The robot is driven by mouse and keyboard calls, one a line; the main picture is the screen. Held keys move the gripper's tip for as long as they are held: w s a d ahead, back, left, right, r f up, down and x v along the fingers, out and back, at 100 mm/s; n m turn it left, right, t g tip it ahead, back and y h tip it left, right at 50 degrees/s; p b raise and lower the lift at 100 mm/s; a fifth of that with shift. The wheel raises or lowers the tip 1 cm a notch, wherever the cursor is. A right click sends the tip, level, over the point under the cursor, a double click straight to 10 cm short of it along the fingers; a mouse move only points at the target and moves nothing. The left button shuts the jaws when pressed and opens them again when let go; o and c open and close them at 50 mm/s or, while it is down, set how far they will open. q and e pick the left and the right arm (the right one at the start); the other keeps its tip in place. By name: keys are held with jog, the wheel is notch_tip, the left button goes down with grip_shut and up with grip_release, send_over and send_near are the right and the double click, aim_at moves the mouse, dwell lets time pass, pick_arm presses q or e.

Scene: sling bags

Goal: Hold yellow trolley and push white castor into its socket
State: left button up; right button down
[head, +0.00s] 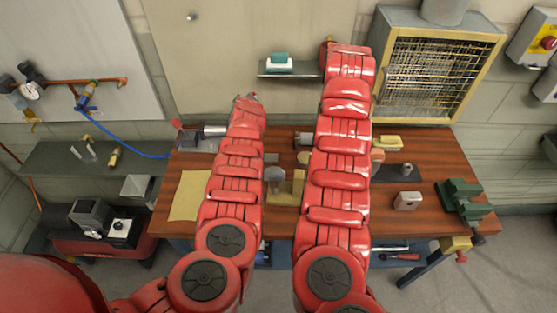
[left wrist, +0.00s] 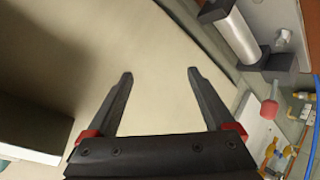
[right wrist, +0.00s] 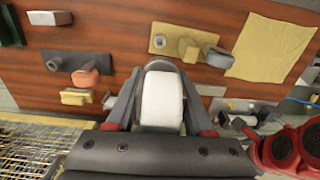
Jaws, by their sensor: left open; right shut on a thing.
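My right gripper (right wrist: 160,112) is shut on a white rounded wheel, which looks like the white castor (right wrist: 161,100); a grey rounded part shows behind it. It is held above the bench, and the head view hides it behind my right arm. My left gripper (left wrist: 160,80) is open and empty, with a pale surface beyond its fingers. No thing is clearly the yellow trolley: a yellowish plate with a raised block (head: 290,187) lies between my arms, also in the right wrist view (right wrist: 207,36), and a small yellow block (head: 388,142) lies right of my right arm.
The wooden bench (head: 335,228) also bears a yellow sheet (head: 188,195) at left, a grey plate with a post (head: 403,171), a whitish block (head: 408,201) and a green vise (head: 460,197) at right. A small wall shelf (head: 288,73) and a mesh-fronted box (head: 430,75) stand behind.

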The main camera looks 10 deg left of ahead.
pick_arm(q)
jog(key=s+d+f+n+g+h, duration=0.15)
jog(key=s+d+n+g, duration=0.35)
jog(key=s, duration=0.5)
jog(key=n+g+h, duration=0.2)
jog(key=g, duration=0.4)
send_over(278, 184)
jog(key=w, duration=0.3)
jog(key=shift+s+a+f, duration=0.15)
jog(key=shift+s+f, duration=0.1)
jog(key=shift+f, duration=0.1)
jog(key=shift+s+f, duration=0.15)
jog(key=shift+s, duration=0.05)
notch_tip(278, 184, down, 11)
jog(key=shift+f, duration=0.3)
grip_shut()
